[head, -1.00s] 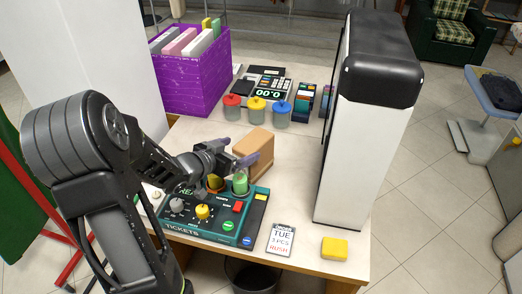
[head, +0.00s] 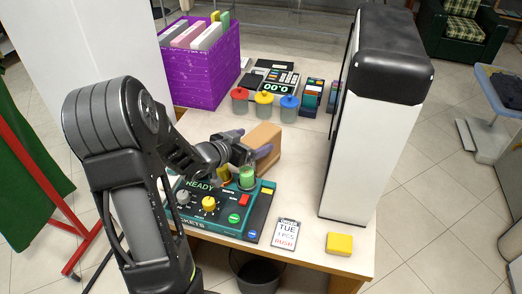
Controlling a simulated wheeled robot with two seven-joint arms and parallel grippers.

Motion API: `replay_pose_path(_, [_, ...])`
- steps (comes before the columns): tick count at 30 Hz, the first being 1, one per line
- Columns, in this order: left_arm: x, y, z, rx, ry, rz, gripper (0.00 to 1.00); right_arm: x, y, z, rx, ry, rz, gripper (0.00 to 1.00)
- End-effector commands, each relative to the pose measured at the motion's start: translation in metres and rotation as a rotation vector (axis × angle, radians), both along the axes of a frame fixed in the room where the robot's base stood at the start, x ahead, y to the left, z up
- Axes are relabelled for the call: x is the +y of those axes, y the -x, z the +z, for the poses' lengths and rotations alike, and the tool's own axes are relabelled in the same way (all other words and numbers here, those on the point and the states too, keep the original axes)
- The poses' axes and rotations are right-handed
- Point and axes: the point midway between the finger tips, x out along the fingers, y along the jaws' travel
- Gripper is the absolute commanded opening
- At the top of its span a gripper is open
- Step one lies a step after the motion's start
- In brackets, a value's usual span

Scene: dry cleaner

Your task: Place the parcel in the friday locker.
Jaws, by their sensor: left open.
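The parcel (head: 264,138) is a plain brown box on the white counter, behind the green ticket console. My left gripper (head: 250,160) is open at the parcel's near side, above the back of the console. One purple-grey finger overlaps the parcel's near face; I cannot tell whether it touches. The other finger is mostly hidden. A tall white cabinet with a black top (head: 375,130) stands at the counter's right; its front is turned away, so no locker doors or day labels show. My right gripper is not in view.
The ticket console (head: 250,236) reads READY and has a green cup-like part. An order card (head: 285,233) reads TUE, RUSH. A yellow block (head: 339,244) lies near the front edge. Red, yellow and blue-lidded jars (head: 264,106), a register (head: 275,84) and a purple file box (head: 207,75) stand behind.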

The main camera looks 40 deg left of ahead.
Motion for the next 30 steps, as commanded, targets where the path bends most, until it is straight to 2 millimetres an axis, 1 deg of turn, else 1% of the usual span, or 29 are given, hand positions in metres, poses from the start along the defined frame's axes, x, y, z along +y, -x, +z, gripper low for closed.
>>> replay_pose_path(3, [-0.004, -0.016, -0.005, 0.003, 0.0, -0.005, 0.89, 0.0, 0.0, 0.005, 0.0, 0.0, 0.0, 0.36])
replay_pose_path(6, [-0.005, -0.03, -0.012, 0.002, -0.002, -0.004, 0.89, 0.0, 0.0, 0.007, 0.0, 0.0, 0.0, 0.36])
replay_pose_path(9, [-0.005, -0.039, -0.015, 0.001, -0.002, -0.004, 0.89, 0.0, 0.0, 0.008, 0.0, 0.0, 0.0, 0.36])
replay_pose_path(12, [-0.004, -0.041, -0.015, -0.001, -0.002, -0.002, 0.89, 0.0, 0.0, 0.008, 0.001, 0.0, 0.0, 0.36])
replay_pose_path(28, [-0.004, -0.04, -0.016, 0.0, -0.001, -0.002, 0.89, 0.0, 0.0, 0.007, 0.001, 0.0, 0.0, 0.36])
replay_pose_path(30, [-0.004, -0.04, -0.016, 0.0, -0.001, -0.002, 0.83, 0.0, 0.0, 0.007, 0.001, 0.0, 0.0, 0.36])
